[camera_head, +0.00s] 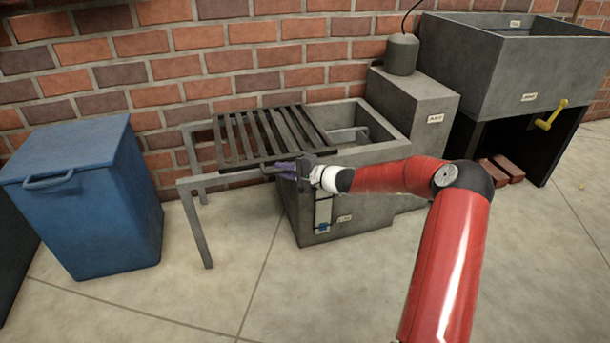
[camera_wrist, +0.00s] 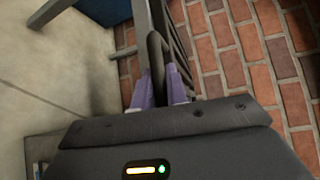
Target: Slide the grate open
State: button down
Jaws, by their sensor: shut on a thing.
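The grate (camera_head: 250,139) is a dark slatted panel on a grey frame. It lies partly over the grey basin (camera_head: 385,152) and partly out to the left on the frame's rails. The right part of the basin is uncovered. My gripper (camera_head: 284,170) is at the front edge of the grate, shut on its dark handle. In the wrist view the purple fingertips (camera_wrist: 162,88) close around the dark handle (camera_wrist: 155,58), with the grate's slats (camera_wrist: 180,30) just beyond. The contact itself is partly hidden by the fingers.
A blue lidded bin (camera_head: 95,195) stands left of the frame's legs (camera_head: 195,225). A grey block with a canister (camera_head: 402,55) stands right of the basin, then a large raised tank (camera_head: 515,70) with a yellow crank (camera_head: 550,115). A brick wall is behind; floor in front is clear.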

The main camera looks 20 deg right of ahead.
jog(key=shift+s+a+f+b, duration=0.1)
jog(key=shift+a+b, duration=0.35)
jog(key=shift+a, duration=0.95)
jog(key=c, duration=1.4)
grip_release()
jog(key=shift+d, duration=0.1)
jog(key=v, duration=0.7)
jog(key=shift+s+d+p, duration=0.25)
jog(key=shift+p, duration=0.1)
